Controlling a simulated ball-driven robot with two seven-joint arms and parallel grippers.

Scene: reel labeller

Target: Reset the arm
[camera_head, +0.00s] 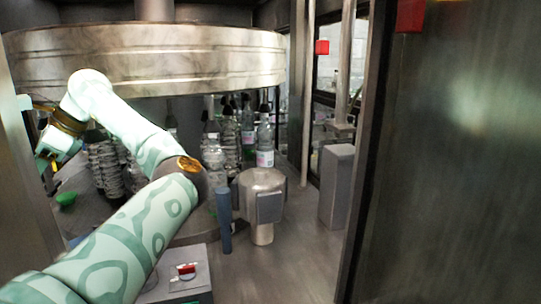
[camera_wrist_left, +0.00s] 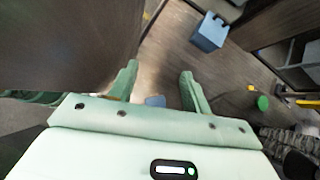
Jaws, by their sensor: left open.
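My left arm comes in from the lower left of the head view, bends at a raised elbow and reaches towards the far left. Its gripper (camera_head: 45,152) is at the left edge, partly cut by the machine frame and blurred. In the left wrist view the left gripper's two pale green fingers (camera_wrist_left: 160,82) stand well apart, with nothing between them. A grey floor and a small bluish thing (camera_wrist_left: 155,100) show beyond them. My right gripper is in neither view.
A big metal drum (camera_head: 190,55) hangs above the arm. Bottles (camera_head: 264,145) stand beneath it beside a grey metal unit (camera_head: 262,195). A dark panel (camera_head: 450,160) fills the right. A blue box (camera_wrist_left: 208,33) and a green round thing (camera_wrist_left: 263,103) show in the wrist view.

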